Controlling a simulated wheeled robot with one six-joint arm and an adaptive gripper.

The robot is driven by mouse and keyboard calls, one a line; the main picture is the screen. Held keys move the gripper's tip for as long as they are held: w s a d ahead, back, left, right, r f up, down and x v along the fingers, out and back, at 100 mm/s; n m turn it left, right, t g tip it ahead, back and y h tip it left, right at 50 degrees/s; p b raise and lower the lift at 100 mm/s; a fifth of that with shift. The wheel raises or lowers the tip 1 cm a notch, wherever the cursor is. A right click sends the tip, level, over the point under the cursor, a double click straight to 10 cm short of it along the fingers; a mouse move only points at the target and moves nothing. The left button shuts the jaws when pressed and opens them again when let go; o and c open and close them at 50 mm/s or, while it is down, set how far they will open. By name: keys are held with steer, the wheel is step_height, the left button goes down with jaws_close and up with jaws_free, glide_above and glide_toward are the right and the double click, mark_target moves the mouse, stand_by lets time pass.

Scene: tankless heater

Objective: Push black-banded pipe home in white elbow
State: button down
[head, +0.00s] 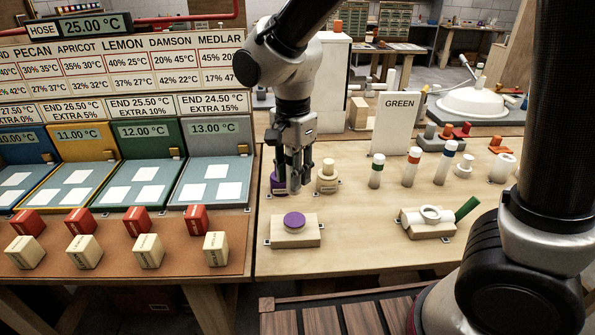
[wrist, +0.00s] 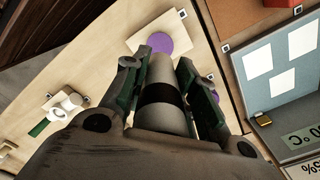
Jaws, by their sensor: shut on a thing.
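In the wrist view a pale pipe with a wide black band (wrist: 158,95) lies between the fingers of my gripper (wrist: 165,75), which is shut on it. In the head view my gripper (head: 293,185) points down over the back left of the wooden bench, and the pipe is mostly hidden by the fingers. A white elbow-like fitting (head: 430,214) lies on a wooden block at the right front, with a green rod (head: 467,208) beside its right end; it also shows in the wrist view (wrist: 66,101). The gripper is well apart from it, to its left.
A wooden block with a purple disc (head: 294,220) stands in front of the gripper. A cream container (head: 327,177) is close on its right. Banded pipes (head: 410,167), another white fitting (head: 502,168) and a GREEN sign (head: 399,122) stand further right. The bench between the two blocks is clear.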

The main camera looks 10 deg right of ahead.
steer(key=shift+f, duration=2.55)
steer(key=shift+f, duration=0.1)
steer(key=shift+f, duration=1.6)
steer(key=shift+f, duration=1.4)
steer(key=c, duration=1.1)
jaws_free()
steer(key=shift+o, duration=0.2)
